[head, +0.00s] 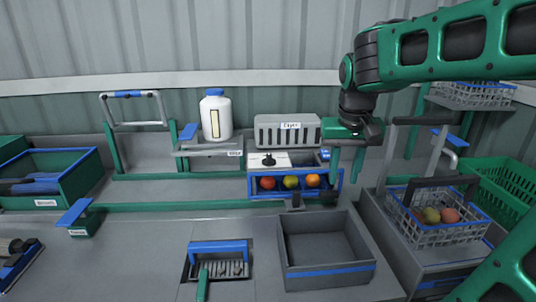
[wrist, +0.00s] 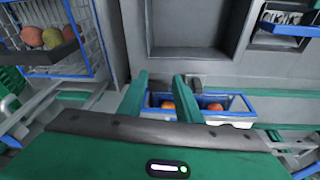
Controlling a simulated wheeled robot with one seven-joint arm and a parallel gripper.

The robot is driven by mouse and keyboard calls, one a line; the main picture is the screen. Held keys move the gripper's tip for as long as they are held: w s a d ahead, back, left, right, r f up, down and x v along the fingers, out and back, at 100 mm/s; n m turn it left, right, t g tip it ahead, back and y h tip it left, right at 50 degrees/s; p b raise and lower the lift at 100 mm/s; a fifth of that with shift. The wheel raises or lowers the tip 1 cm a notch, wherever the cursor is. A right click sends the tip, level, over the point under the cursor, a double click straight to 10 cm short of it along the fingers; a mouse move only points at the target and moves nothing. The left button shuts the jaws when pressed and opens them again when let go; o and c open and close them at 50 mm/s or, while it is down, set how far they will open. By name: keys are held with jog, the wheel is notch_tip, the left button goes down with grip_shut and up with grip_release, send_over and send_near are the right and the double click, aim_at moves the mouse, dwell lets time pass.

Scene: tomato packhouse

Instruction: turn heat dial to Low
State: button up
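A black knob (head: 268,159), which looks like the heat dial, sits on a white panel (head: 283,158) in the head view. The panel is below a grey ribbed box and above a blue-edged tray. The knob's pointer and any Low mark are too small to read. My gripper (head: 346,168) is right of the panel, clear of the knob, with its green fingers pointing down. The fingers stand apart with nothing held between them; they also show apart in the wrist view (wrist: 160,95). I cannot make out the knob in the wrist view, where my gripper body covers much of the lower part.
The blue tray (head: 253,194) holds 3 round fruits. The grey box (head: 287,132) and a white bottle (head: 216,118) stand behind. A grey bin (head: 325,273) is in front. A wire basket of fruit (head: 407,217) stands at the right, near my arm.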

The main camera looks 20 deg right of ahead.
jog(key=w+a+r+n+t, duration=0.1)
jog(key=w+a+r, duration=0.15)
jog(key=w, duration=0.25)
jog(key=w+a+r, duration=0.2)
jog(key=w+a, duration=0.2)
jog(key=w, duration=0.2)
jog(key=t, duration=0.1)
send_near(269, 156)
jog(key=shift+n, duration=0.3)
jog(key=x, duration=0.8)
jog(key=shift+w, duration=0.1)
grip_shut()
